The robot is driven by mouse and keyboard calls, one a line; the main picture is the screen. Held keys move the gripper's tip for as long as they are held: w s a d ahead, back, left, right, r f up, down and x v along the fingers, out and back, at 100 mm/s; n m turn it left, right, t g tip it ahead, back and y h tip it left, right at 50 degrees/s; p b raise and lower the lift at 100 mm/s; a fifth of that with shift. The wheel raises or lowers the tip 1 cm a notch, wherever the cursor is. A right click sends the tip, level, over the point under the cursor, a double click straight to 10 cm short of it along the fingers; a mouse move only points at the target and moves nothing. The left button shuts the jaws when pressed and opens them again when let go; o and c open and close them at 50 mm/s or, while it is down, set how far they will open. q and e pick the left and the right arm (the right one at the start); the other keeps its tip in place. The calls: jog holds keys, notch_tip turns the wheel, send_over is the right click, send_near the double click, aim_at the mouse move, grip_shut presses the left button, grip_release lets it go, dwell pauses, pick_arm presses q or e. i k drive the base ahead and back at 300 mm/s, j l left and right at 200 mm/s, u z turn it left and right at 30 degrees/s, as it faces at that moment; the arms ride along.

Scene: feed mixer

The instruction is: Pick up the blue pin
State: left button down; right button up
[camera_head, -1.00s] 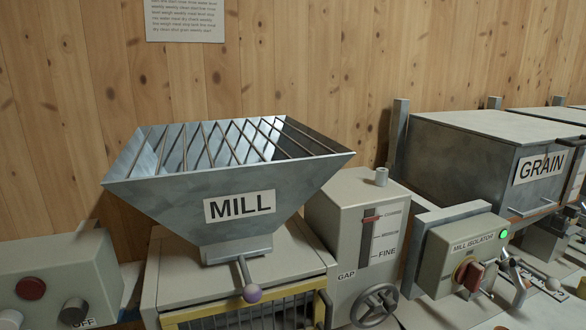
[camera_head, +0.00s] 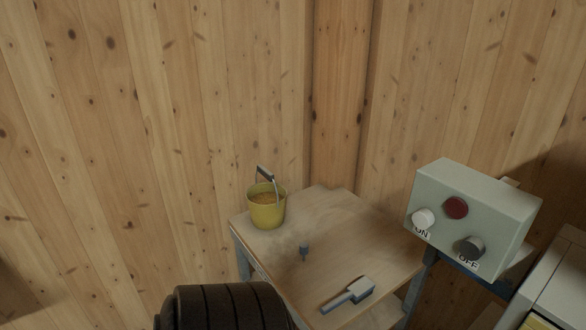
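A small dark blue pin (camera_head: 304,250) stands on the wooden bench top (camera_head: 330,220), near its middle and left edge. It looks upright, with a wider head above a thin lower part. It is too small to make out more detail. Neither of my grippers is in view.
A yellow bucket (camera_head: 266,210) with grain-coloured contents and a raised handle stands behind the pin, to its left. A pale-headed tool with a blue handle (camera_head: 348,295) lies in front. A grey ON/OFF switch box (camera_head: 470,215) is on the right. Bare bench lies right of the pin.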

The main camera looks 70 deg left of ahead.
aim_at(304, 247)
jog(key=u, duration=2.15)
jog(key=z, duration=2.85)
jog(key=u, duration=2.85)
